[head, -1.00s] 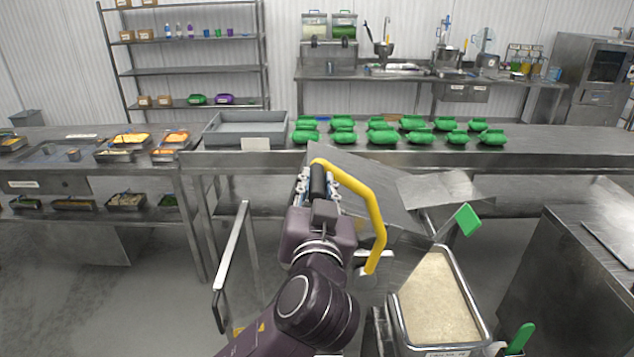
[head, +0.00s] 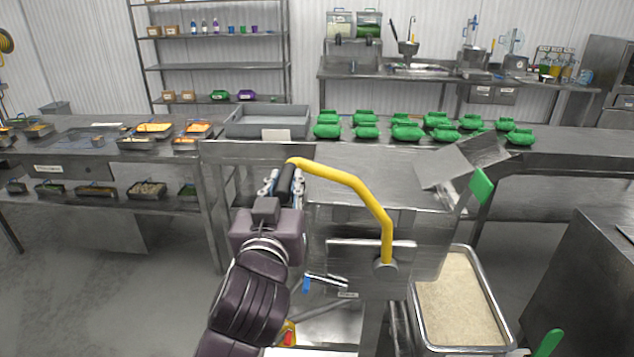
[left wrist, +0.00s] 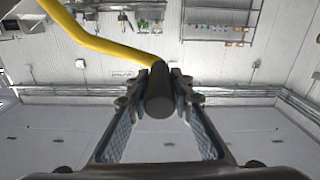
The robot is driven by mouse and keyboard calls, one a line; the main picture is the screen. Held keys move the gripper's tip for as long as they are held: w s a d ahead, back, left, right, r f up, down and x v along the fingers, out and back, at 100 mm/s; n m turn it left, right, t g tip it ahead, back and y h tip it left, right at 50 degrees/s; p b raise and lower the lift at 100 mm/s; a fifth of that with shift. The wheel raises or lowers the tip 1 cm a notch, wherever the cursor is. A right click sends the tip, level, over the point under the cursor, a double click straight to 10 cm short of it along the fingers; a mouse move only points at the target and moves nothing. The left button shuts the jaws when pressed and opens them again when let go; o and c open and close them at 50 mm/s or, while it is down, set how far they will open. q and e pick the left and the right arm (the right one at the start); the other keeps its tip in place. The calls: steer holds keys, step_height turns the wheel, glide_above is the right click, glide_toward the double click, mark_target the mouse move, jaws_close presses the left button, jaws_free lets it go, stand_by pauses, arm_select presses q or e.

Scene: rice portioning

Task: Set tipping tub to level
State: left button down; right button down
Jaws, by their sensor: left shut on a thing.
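The tipping tub (head: 372,190) is a bare metal vessel on a stand in the middle of the head view. Its angled metal lip (head: 444,168) rises at the right, and whether the tub is exactly level I cannot tell. A bent yellow lever (head: 345,178) runs from a round pivot on a metal side plate (head: 350,270) up and left to a black grip. My left gripper (head: 287,182) is shut on that grip. The left wrist view shows the black grip (left wrist: 159,95) between the two fingers, with the yellow lever (left wrist: 90,40) leading away. My right gripper is not in view.
A metal bin of rice (head: 458,300) stands below the tub at right. A steel cabinet (head: 590,270) stands at right. Open floor (head: 70,290) lies at left.

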arm_select(q)
steer(key=shift+a+f+n, duration=0.4)
steer(key=shift+a+f, duration=0.45)
steer(key=shift+f, duration=0.05)
steer(key=shift+d, duration=0.1)
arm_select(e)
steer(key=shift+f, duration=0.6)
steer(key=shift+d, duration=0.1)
arm_select(q)
steer(key=c, duration=2)
jaws_free()
steer(key=shift+o, duration=1.4)
steer(key=shift+a, duration=0.3)
steer(key=shift+s+d+r, duration=0.1)
steer(key=shift+s+d, duration=0.05)
steer(key=s, duration=0.7)
